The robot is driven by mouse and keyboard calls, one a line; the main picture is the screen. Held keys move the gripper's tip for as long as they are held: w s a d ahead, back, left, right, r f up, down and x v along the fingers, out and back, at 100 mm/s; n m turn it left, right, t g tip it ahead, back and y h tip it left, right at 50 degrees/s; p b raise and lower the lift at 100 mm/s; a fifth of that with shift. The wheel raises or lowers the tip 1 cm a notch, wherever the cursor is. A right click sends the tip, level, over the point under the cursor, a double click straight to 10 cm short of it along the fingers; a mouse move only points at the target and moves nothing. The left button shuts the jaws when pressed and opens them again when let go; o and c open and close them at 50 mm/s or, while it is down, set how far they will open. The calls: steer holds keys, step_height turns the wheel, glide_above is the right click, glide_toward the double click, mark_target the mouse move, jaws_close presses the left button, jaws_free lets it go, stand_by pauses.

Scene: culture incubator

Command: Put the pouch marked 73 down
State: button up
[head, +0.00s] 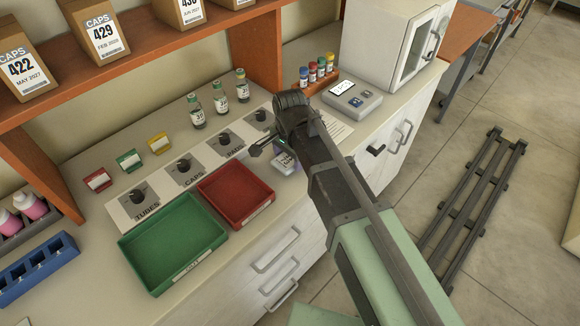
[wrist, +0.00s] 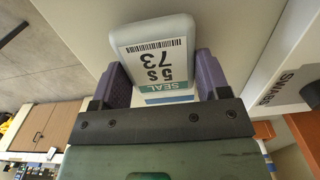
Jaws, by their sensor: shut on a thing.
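In the head view my gripper (head: 280,149) is over the white bench, right of the red tray. The pouch shows there only in part (head: 285,163), below the fingers and partly hidden by my arm. I cannot tell whether it touches the bench.
A red tray (head: 268,197) and a green tray (head: 128,257) lie along the bench front. Behind them is a labelled strip (head: 120,209) with black knobs. Several vials (head: 220,98), a coloured-cap rack (head: 312,86), a small device (head: 352,97) and a white cabinet (head: 378,45) stand behind.

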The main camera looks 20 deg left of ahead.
steer(key=shift+f, duration=0.6)
steer(key=o, duration=0.9)
steer(key=shift+r, duration=0.1)
step_height(320, 180, up, 12)
steer(key=p, duration=1.2)
steer(key=shift+r, duration=0.1)
